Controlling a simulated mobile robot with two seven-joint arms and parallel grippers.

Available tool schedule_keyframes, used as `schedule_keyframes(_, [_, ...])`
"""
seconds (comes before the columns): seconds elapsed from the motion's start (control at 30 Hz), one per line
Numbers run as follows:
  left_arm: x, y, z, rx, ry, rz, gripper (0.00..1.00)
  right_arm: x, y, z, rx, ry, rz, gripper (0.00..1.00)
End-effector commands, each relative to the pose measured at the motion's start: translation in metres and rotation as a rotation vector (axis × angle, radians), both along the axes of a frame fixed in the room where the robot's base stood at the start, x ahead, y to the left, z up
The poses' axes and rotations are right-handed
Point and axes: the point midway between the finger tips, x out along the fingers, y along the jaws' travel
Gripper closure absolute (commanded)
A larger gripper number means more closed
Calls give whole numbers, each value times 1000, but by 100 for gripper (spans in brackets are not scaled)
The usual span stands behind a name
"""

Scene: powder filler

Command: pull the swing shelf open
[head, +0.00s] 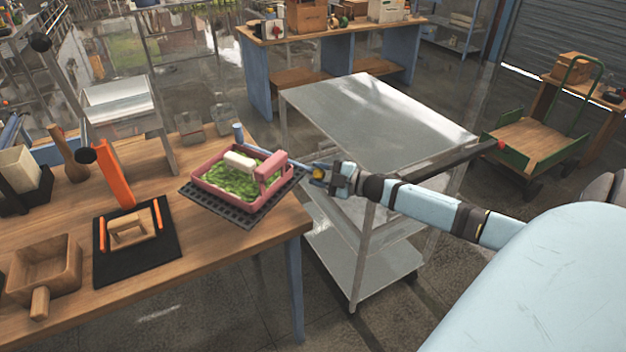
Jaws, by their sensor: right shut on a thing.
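The swing shelf (211,199) looks to be the dark perforated plate at the right end of the wooden table. It carries a pink tray (236,200) with green contents, a white cylinder and a pink block. A short blue post (239,134) stands at its back. My right gripper (315,174) reaches in from the right and is shut at the shelf's right corner. A small yellow part shows between its fingers; the exact gripped spot is mostly hidden. My left gripper is not in view.
A metal cart (370,110) with a dark push handle stands close right of the table, beneath and behind my right arm. The wooden table (190,270) holds a black mat (160,255), a wooden scoop box (45,268) and an orange upright (115,175). Floor is free in front.

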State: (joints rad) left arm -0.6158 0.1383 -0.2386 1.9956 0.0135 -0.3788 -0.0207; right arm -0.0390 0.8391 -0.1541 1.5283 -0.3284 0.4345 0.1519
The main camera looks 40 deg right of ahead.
Motion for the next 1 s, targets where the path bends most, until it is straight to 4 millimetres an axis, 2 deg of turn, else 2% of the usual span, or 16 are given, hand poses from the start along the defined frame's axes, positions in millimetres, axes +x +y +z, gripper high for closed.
schedule_keyframes(0.27, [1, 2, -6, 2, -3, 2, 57, 3, -11, 0, -1, 0, 39, 100])
schedule_keyframes(0.73, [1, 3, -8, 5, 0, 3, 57, 4, -12, 0, -1, 0, 44, 100])
schedule_keyframes(0.77, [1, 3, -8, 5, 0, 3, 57, 4, -12, 0, -1, 0, 44, 56])
schedule_keyframes(0.8, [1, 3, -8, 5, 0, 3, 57, 4, -12, 0, -1, 0, 44, 46])
schedule_keyframes(0.83, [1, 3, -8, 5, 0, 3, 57, 4, -12, 0, -1, 0, 44, 39])
schedule_keyframes(0.87, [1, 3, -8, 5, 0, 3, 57, 4, -12, 0, -1, 0, 44, 38])
schedule_keyframes(1.0, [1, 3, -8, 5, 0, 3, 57, 4, -12, 0, 0, 0, 44, 38])
